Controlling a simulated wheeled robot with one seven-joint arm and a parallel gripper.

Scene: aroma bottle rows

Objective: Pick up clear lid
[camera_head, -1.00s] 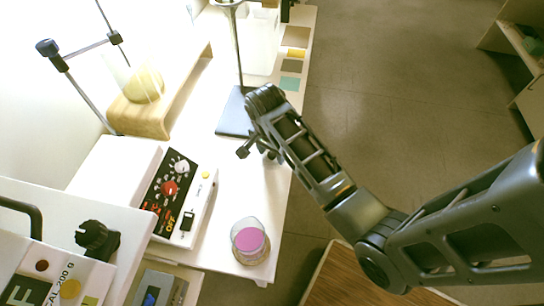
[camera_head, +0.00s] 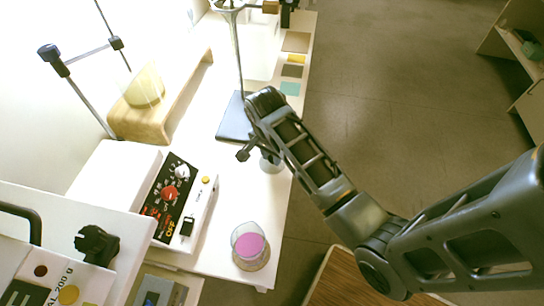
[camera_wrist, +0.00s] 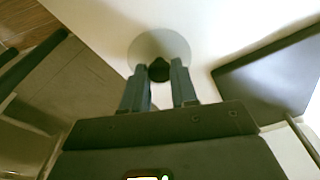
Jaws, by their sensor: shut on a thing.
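A pale, round clear lid (camera_wrist: 176,45) with a black knob (camera_wrist: 159,69) shows at the top middle of the wrist view. My gripper (camera_wrist: 160,70) has its two fingers on either side of the knob and is shut on it. In the head view the lid's edge (camera_head: 272,164) shows beneath my gripper (camera_head: 257,154), near the right edge of the white table (camera_head: 228,240). My arm hides part of it there. I cannot tell whether the lid rests on the table or is just above it.
A dark stand base (camera_head: 233,119) with an upright rod is just behind my gripper. A glass with pink contents (camera_head: 249,244) stands at the table's front. A white control box (camera_head: 182,200) and a wooden bench (camera_head: 150,121) are to the left. Open floor lies right.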

